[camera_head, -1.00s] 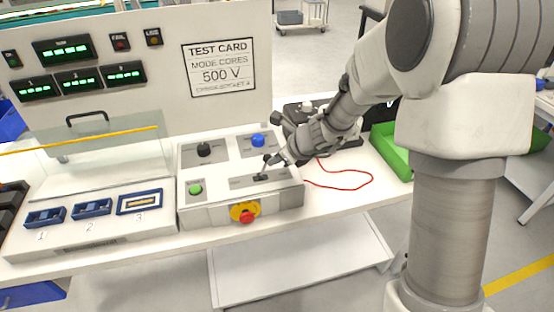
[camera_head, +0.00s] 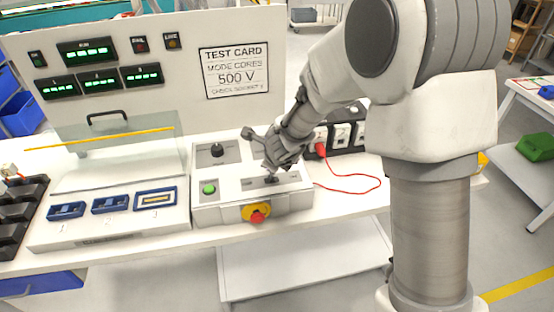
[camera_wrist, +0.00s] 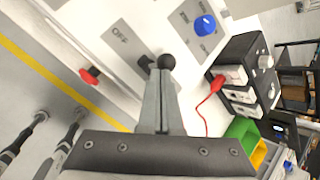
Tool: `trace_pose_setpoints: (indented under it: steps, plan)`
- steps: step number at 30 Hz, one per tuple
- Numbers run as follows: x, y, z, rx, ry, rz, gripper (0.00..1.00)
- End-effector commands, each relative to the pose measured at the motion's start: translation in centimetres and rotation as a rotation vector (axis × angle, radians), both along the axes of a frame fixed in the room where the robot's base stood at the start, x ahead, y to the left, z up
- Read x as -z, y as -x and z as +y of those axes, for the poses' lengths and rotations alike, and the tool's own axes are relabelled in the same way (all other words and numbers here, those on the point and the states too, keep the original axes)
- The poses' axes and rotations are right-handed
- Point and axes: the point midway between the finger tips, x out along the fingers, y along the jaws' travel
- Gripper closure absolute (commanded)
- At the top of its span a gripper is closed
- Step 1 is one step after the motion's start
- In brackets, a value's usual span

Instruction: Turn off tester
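The tester has a white control box (camera_head: 215,215) on the bench. Its black ball-ended lever (camera_wrist: 166,62) stands beside a printed OFF label in the wrist view; in the head view it is mostly hidden by my gripper (camera_head: 271,170). My gripper (camera_wrist: 161,70) has its two fingers close together, tips at the lever's ball. The ball shows beyond the tips, and I see no clear grip on it. The box also carries a green button (camera_head: 209,188), a black knob (camera_head: 217,150), a blue knob (camera_wrist: 204,25) and a red stop button (camera_head: 257,216). The green displays (camera_head: 87,50) are lit.
A clear guard (camera_head: 120,160) stands left of the box, behind blue numbered sockets (camera_head: 110,205). A red cable (camera_head: 350,190) runs from a dark socket unit (camera_head: 345,130) at the right. A green bin (camera_wrist: 243,130) lies beyond it.

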Motion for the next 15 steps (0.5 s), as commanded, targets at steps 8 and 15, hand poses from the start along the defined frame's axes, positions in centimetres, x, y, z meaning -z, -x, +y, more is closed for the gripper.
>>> trace_pose_setpoints:
  steps: [8,15]
  plan:
    - [0.12,0.22,0.71,0.003,0.085,-0.023,1.0]
    - [-0.06,0.23,0.72,0.002,0.084,-0.023,1.0]
